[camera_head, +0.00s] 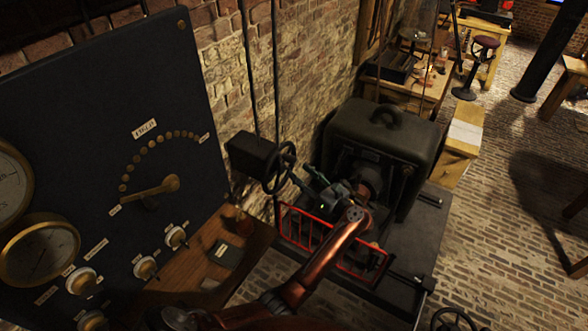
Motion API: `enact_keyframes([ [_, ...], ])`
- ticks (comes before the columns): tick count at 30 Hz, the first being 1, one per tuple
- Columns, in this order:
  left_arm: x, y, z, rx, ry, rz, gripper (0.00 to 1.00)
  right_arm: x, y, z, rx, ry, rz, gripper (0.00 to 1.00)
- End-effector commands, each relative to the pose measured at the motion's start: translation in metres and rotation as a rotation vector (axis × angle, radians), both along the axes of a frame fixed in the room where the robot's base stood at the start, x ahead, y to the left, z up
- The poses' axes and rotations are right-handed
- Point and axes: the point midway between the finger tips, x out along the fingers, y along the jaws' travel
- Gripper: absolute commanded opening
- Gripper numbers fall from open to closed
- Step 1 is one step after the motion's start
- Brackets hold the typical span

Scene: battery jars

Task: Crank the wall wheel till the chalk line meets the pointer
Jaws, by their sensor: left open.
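The wall wheel (280,168) is a dark spoked handwheel on the side of a black box (252,156) fixed to the brick wall, at the middle of the view. My left gripper (306,179) is open just right of the wheel, with its fingers pointing toward the rim. I cannot tell whether a finger touches the wheel. My copper-coloured left arm reaches up to it from the bottom. The chalk line and the pointer cannot be made out at this size. My right gripper is out of view.
A dark panel (75,120) with gauges, knobs and a brass lever (158,188) fills the left. A wooden shelf (185,290) lies below it. A red rail (310,232) and a large dark machine (385,135) stand close to my arm. Brick floor is open at right.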

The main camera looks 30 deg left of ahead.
Motion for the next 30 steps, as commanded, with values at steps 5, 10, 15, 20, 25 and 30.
enact_keyframes([
  [5,0.003,-0.023,0.007,-0.069,-0.137,0.057,0.42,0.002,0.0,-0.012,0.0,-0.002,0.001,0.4],
  [10,0.007,-0.012,0.011,-0.077,-0.159,0.066,0.42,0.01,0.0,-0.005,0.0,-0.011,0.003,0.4],
  [15,0.015,0.014,0.013,-0.075,-0.157,0.066,0.42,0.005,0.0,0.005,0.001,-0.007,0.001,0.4],
  [20,0.023,0.035,0.012,-0.075,-0.157,0.064,0.42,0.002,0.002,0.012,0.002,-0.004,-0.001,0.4],
  [25,0.027,0.047,0.01,-0.077,-0.157,0.063,0.42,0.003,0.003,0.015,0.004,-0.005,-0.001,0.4],
  [30,0.028,0.049,0.009,-0.079,-0.156,0.063,0.42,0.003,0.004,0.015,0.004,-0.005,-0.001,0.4],
])
